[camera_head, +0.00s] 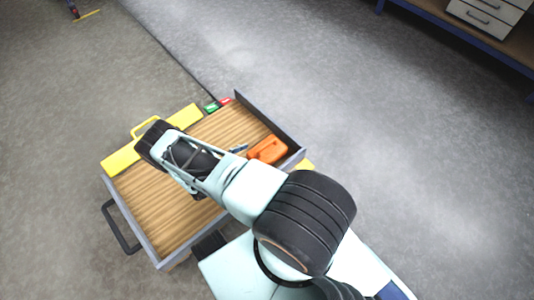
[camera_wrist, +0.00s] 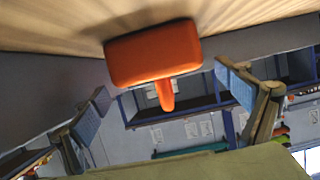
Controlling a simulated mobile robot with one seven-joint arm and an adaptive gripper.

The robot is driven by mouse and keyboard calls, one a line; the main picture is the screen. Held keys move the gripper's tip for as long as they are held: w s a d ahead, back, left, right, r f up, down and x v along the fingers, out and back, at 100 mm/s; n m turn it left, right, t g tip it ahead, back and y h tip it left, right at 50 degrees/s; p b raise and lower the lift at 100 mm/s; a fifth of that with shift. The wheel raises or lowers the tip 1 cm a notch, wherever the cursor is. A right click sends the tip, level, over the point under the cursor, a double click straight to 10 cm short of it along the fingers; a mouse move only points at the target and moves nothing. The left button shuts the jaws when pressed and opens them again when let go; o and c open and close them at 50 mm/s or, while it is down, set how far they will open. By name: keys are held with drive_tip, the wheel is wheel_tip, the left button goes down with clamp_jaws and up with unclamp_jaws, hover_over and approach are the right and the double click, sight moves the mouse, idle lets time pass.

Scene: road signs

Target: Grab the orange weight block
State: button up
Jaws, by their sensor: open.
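The orange weight block (camera_head: 267,149) sits on the wooden surface of a grey-rimmed drawer or tray (camera_head: 158,212), near its right rim. In the wrist view the orange block (camera_wrist: 152,54) hangs from the top because the picture is turned over. A narrow orange stub on it points toward the camera's lower side. My gripper (camera_wrist: 163,82) is open, with one blue-padded finger on each side of the block's line and nothing held. In the head view my arm crosses over the tray and hides most of the gripper. A small bluish tip shows just left of the block.
A yellow bar with a handle (camera_head: 122,160) lies along the tray's far left edge. Small green (camera_head: 211,107) and red (camera_head: 226,101) pieces are at the far corner. A dark handle (camera_head: 118,228) is on the tray's front. Open grey floor lies to the right.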

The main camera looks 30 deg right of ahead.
sight(262, 153)
drive_tip(key=b+x, duration=0.1)
drive_tip(key=x, duration=0.5)
drive_tip(key=shift+d, duration=0.2)
drive_tip(key=c, duration=2)
drive_tip(key=shift+w+r, duration=0.1)
drive_tip(key=shift+c, duration=0.6)
drive_tip(key=shift+r, duration=0.1)
